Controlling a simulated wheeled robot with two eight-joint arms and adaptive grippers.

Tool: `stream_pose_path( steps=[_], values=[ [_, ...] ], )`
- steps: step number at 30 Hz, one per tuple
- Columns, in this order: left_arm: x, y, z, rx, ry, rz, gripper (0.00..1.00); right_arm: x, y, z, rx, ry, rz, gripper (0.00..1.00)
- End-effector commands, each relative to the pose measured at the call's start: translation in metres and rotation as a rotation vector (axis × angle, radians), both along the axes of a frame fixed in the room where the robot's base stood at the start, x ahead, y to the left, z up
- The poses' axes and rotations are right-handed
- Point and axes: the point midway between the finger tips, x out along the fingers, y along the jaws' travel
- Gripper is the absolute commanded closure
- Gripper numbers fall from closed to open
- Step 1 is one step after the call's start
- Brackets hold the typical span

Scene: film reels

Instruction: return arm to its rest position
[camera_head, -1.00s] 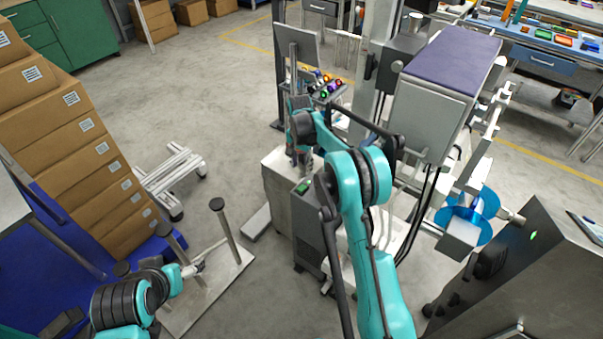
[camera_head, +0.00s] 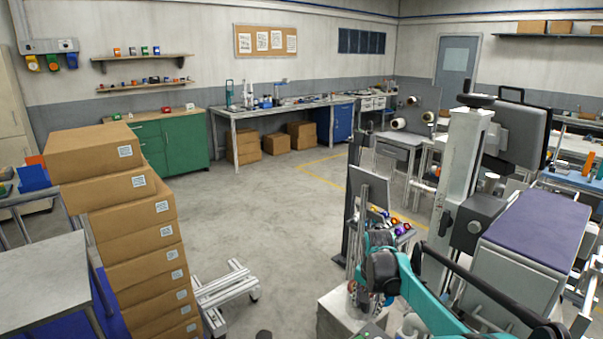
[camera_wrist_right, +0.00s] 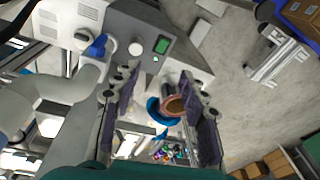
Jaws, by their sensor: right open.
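My right arm (camera_head: 440,305) in teal and black reaches in from the lower right in the head view. My right gripper (camera_head: 358,285) hangs in front of a grey upright panel, above a pale machine top; its fingers are small and partly hidden there. In the right wrist view my right gripper (camera_wrist_right: 160,105) shows two dark fingers spread apart. Between them in the picture is a blue ring with a brown round part (camera_wrist_right: 174,106); I see no finger touching it, and its distance is unclear. My left gripper is not in view.
Stacked cardboard boxes (camera_head: 150,235) stand at left, beside a low metal frame (camera_head: 226,292). A machine with a purple-topped box (camera_head: 535,235) stands close at right. A grey machine panel with a green screen (camera_wrist_right: 161,45) shows in the wrist view. Mid-floor (camera_head: 275,205) is open.

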Motion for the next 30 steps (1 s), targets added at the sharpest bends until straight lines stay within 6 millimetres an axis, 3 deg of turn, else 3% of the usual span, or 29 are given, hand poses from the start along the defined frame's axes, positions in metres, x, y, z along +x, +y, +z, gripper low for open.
stream_pose_path(
  steps=[1, 6, 12, 16, 21, 25, 30],
  values=[
    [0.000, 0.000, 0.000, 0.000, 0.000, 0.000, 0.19, -0.019, 0.002, 0.017, -0.006, -0.025, 0.038, 0.57],
    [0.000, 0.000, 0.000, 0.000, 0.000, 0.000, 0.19, -0.078, 0.006, 0.059, -0.035, -0.114, 0.174, 0.57],
    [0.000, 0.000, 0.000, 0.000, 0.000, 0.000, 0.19, -0.154, 0.011, 0.081, -0.083, -0.218, 0.331, 0.57],
    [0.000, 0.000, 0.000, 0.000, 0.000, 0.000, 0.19, -0.204, 0.014, 0.082, -0.123, -0.284, 0.428, 0.57],
    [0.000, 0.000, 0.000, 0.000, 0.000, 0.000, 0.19, -0.261, 0.016, 0.066, -0.181, -0.364, 0.547, 0.57],
    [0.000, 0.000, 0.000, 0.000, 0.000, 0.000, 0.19, -0.289, 0.018, 0.051, -0.219, -0.408, 0.613, 0.57],
    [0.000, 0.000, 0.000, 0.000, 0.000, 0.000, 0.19, -0.305, 0.018, 0.039, -0.245, -0.436, 0.654, 0.57]
  ],
)
